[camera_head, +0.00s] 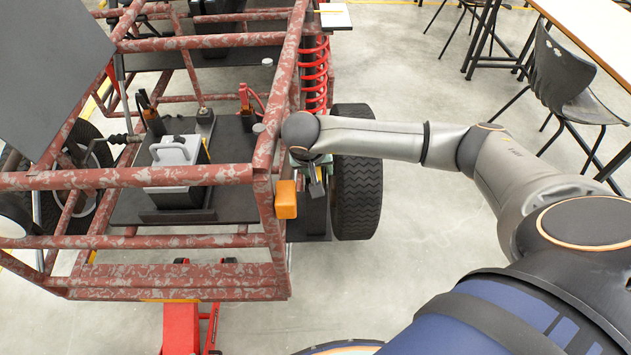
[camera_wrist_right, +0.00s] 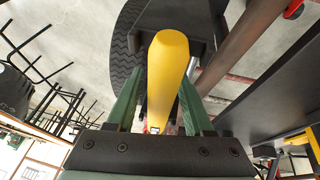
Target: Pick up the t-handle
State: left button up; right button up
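A yellow, round-ended bar (camera_wrist_right: 167,65), which looks like the t-handle's grip, lies between the green fingers of my right gripper (camera_wrist_right: 162,95) in the right wrist view. The fingers are close on both sides; whether they press on it is unclear. In the head view an orange-yellow block (camera_head: 286,199), perhaps the same piece, shows at the kart's near right corner. My right gripper (camera_head: 303,165) points down beside it, its fingers mostly hidden under the wrist. The rest of the handle is hidden. My left gripper is not in view.
The red, worn tube frame (camera_head: 130,178) of the kart fills the left. A black tyre (camera_head: 357,180) stands close right of my right gripper. A red coil spring (camera_head: 314,75) is behind. Chairs (camera_head: 565,80) and tables are at upper right; the floor between is free.

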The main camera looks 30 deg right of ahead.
grip_shut()
dwell(1.1)
